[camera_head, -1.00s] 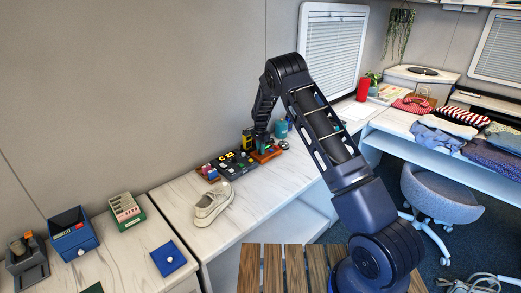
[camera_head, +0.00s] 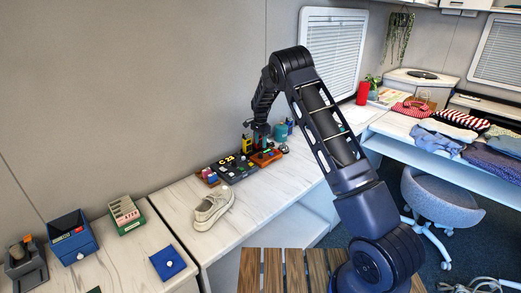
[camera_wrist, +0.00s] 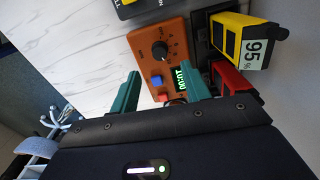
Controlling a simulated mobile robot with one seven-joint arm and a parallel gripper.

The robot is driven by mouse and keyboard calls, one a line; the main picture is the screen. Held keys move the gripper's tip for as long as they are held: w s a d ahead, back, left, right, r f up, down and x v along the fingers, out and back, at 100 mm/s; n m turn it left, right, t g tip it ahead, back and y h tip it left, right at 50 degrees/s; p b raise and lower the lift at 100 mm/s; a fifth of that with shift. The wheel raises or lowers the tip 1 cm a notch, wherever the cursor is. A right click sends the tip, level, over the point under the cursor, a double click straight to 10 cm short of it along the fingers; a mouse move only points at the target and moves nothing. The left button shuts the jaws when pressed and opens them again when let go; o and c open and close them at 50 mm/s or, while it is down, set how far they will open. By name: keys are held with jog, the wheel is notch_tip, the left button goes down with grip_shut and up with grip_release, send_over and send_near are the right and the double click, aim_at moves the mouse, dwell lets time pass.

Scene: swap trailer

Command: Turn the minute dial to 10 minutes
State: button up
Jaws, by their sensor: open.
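The orange timer box (camera_wrist: 143,45) lies below my gripper in the wrist view. It has a black round dial (camera_wrist: 160,51) with a pointer mark, a small green display (camera_wrist: 181,78), a blue button (camera_wrist: 156,81) and a red button (camera_wrist: 163,97). The display digits are sideways and seem to read 10:00. My gripper (camera_wrist: 158,75) is open, its teal fingers apart and nothing visible between them. The dial stands clear beyond the fingertips. In the head view, my gripper (camera_head: 262,131) is above the orange box (camera_head: 268,157), whose dial is too small to read.
A yellow device marked 95 (camera_wrist: 232,40) and a red part (camera_wrist: 233,78) stand close at the right in the wrist view. A black panel (camera_head: 232,168) adjoins the box in the head view. A cream shoe (camera_head: 212,206) lies nearer on the counter (camera_head: 265,205).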

jog(key=shift+r, duration=1.9)
jog(key=s+d+r+n+t, duration=0.1)
jog(key=s+d+r, duration=0.55)
jog(key=r, duration=0.25)
jog(key=s+d+r+n+y, duration=0.1)
jog(key=s+d+r+n, duration=0.1)
jog(key=s+d+r, duration=0.6)
jog(key=s+d+r+n+t, duration=0.1)
jog(key=s+d+r, duration=0.4)
jog(key=r, duration=0.5)
jog(key=s+d+r+n+t, duration=0.15)
jog(key=s+d, duration=0.25)
jog(key=s, duration=0.5)
jog(key=s+d+r+n, duration=0.1)
jog(key=s+d+r, duration=0.25)
jog(key=s, duration=0.55)
jog(key=s+d+f+n, duration=0.1)
jog(key=s+d+f, duration=0.1)
jog(key=s, duration=0.6)
jog(key=s+d+f+n+t+h, duration=0.1)
jog(key=s+d+f+n, duration=0.1)
jog(key=s, duration=0.7)
jog(key=shift+s+d, duration=0.15)
jog(key=shift+d, duration=0.05)
